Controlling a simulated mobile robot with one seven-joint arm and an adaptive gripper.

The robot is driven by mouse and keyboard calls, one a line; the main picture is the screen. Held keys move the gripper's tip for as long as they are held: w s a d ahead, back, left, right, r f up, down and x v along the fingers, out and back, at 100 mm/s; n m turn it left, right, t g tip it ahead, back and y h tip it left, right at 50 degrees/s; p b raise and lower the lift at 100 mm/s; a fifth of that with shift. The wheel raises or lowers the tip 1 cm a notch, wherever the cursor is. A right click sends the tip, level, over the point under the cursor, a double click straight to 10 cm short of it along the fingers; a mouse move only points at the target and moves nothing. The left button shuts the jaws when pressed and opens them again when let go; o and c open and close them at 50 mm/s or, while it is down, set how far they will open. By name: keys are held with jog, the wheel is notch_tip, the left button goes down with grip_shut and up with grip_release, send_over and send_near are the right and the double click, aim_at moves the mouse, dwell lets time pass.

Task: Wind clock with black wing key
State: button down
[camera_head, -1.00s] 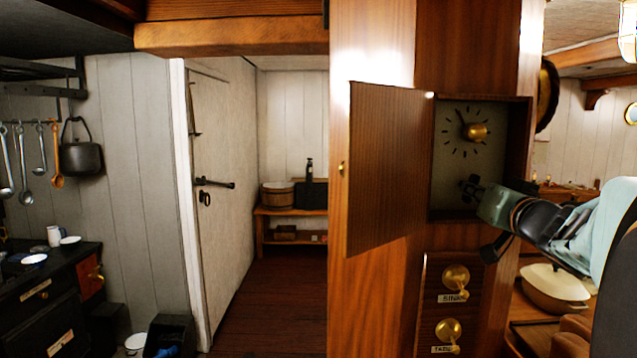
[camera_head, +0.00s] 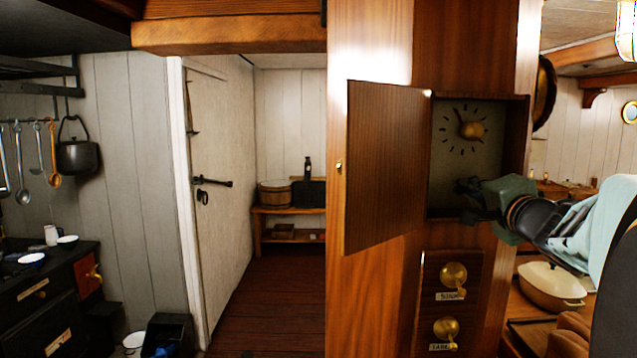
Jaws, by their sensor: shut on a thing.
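My gripper (camera_head: 474,188) reaches in from the right at the lower part of the case, below the brass centre. It is shut on a small dark thing, which looks like the black wing key (camera_head: 463,186). The fingers and shadow hide much of it. I cannot tell whether the key touches the dial.
Two brass taps, the sink tap (camera_head: 454,276) and the one below it (camera_head: 446,330), sit on a panel under the case. A cream pot (camera_head: 552,286) stands on the right counter. A stove (camera_head: 45,290) is at far left. The passage floor (camera_head: 275,292) is clear.

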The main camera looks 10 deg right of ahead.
jog(key=m, duration=0.5)
jog(key=shift+r, duration=0.1)
jog(key=c, duration=2.1)
grip_release()
jog(key=shift+s, duration=0.1)
